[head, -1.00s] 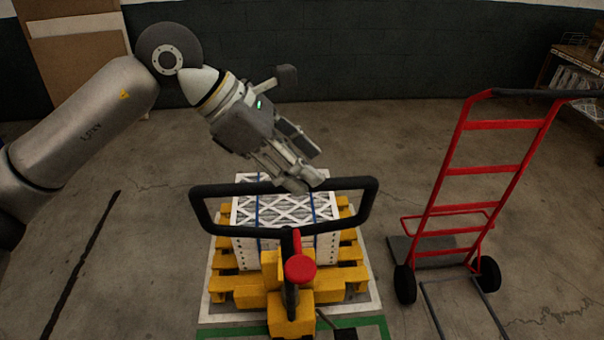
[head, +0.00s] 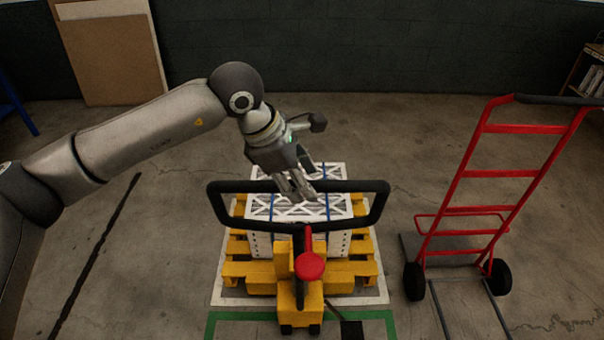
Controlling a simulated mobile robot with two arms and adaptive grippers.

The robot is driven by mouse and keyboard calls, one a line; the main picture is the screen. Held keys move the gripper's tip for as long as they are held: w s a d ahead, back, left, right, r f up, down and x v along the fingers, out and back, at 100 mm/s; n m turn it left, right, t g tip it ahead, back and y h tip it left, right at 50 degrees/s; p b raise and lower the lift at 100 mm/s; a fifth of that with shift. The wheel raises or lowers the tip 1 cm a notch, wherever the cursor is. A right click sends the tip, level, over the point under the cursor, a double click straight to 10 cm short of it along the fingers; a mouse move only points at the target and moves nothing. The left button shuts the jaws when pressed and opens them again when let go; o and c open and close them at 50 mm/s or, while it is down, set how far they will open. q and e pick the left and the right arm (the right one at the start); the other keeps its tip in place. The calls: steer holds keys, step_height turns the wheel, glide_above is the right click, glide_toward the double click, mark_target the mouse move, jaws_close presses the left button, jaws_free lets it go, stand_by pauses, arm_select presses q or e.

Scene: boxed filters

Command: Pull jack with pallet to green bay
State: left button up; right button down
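The yellow pallet jack (head: 300,306) stands in front of me with its black loop handle (head: 382,205) toward me and a red knob (head: 309,266) on its tiller. A yellow pallet (head: 245,272) sits on it, carrying a white boxed filter load (head: 322,212) with blue straps. The pallet is inside a white floor outline (head: 375,298). A green floor line (head: 228,316) runs on the near side, under the jack's front. My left gripper (head: 300,196) is at the top bar of the handle, fingers pointing down; whether they grip it cannot be told. My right gripper is out of view.
A red hand truck (head: 497,172) stands on the right, close to the pallet. Brown boards (head: 115,58) lean on the back wall. A shelf (head: 585,70) is at the far right. The floor on the left is clear, with a black line (head: 98,250).

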arm_select(q)
steer(key=shift+d+f, duration=0.15)
steer(key=shift+f, duration=0.25)
jaws_close()
